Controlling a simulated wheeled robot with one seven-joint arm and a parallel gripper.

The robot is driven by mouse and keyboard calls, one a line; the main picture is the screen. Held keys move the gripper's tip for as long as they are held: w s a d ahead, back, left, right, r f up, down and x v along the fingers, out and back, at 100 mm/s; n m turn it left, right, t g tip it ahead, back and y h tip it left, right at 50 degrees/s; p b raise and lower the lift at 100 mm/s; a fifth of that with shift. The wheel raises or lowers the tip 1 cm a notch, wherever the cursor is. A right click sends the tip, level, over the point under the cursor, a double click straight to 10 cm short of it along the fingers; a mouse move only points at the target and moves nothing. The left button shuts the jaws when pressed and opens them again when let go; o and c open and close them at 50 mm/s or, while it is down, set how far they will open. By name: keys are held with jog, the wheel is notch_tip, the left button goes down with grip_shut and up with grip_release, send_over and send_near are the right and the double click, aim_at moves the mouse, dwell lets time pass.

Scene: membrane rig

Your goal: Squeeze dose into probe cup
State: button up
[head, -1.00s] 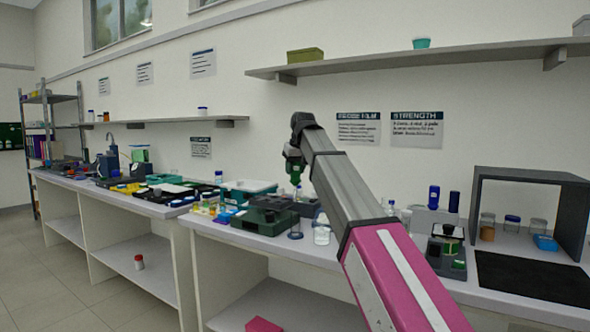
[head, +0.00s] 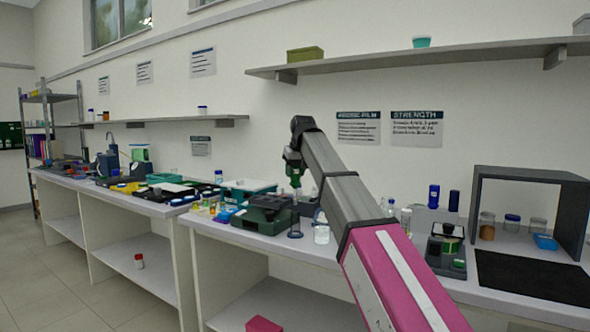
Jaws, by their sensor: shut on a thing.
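My gripper (head: 295,186) hangs over the bench at the end of my arm, pointing down. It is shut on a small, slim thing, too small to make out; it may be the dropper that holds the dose. A clear glass vessel (head: 295,231) stands on the bench under the gripper, with a visible gap between them. A dark green rig (head: 264,222) stands just left of it. I cannot tell which vessel is the probe cup.
A clear jar (head: 321,234) stands right of the glass vessel. A teal-lidded white box (head: 247,188) and small coloured bottles are to the left. A dark device with a green-topped jar (head: 446,247), a black mat (head: 535,280) and a grey open frame (head: 535,176) are to the right.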

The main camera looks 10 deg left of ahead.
aim_at(296, 190)
jog(key=shift+f, duration=4.05)
jog(key=shift+f, duration=1.3)
jog(key=shift+r, duration=5.5)
